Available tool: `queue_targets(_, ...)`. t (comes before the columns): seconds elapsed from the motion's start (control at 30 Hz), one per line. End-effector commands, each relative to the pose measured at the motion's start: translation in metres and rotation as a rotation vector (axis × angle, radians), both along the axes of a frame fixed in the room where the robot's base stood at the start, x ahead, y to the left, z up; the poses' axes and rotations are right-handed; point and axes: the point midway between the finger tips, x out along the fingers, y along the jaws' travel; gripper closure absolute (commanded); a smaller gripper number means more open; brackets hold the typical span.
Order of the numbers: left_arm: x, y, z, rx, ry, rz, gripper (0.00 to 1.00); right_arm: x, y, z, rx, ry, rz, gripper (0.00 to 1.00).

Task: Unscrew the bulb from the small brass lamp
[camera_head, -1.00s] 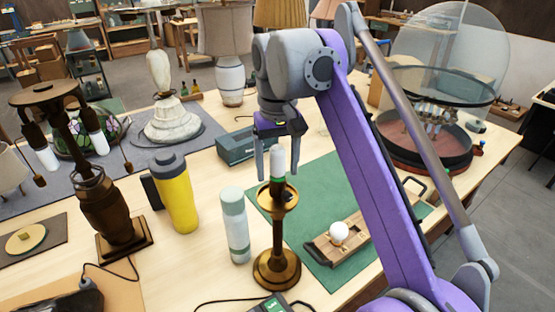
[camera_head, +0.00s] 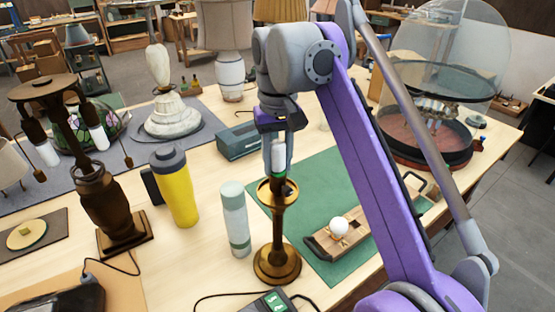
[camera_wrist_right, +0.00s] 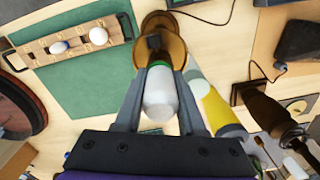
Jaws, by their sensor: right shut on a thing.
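The small brass lamp (camera_head: 278,225) stands upright on the table, left of the green mat; in the right wrist view its brass top (camera_wrist_right: 168,24) is at the upper middle. A white tubular bulb (camera_head: 278,157) with a green band at its lower end stands upright in the lamp's top; it fills the middle of the right wrist view (camera_wrist_right: 160,98). My right gripper (camera_head: 278,165) points down over the lamp, shut on the bulb with one finger on each side. My left gripper is out of view.
A wooden bulb tray (camera_head: 335,235) with a round white bulb (camera_head: 339,226) lies on the green mat (camera_head: 318,185). A pale bottle (camera_head: 235,218) and a yellow tumbler (camera_head: 175,190) stand left of the lamp. A dark meter (camera_head: 270,303) is in front. A teal box (camera_head: 237,141) is behind.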

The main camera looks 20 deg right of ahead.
Motion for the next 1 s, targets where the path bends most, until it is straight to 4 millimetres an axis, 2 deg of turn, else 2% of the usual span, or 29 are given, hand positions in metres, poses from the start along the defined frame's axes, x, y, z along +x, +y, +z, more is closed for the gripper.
queue_targets(0.17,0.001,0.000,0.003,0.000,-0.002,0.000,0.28,0.000,0.000,0.001,0.000,0.000,0.051,1.00)
queue_targets(0.5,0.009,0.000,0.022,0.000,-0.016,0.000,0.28,0.000,0.001,0.003,0.000,-0.002,0.555,1.00)
queue_targets(0.6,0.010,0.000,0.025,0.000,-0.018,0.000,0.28,0.000,0.001,0.002,-0.001,-0.001,0.656,1.00)
queue_targets(1.0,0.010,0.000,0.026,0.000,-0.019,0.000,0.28,0.000,0.001,0.001,0.000,0.000,0.718,1.00)
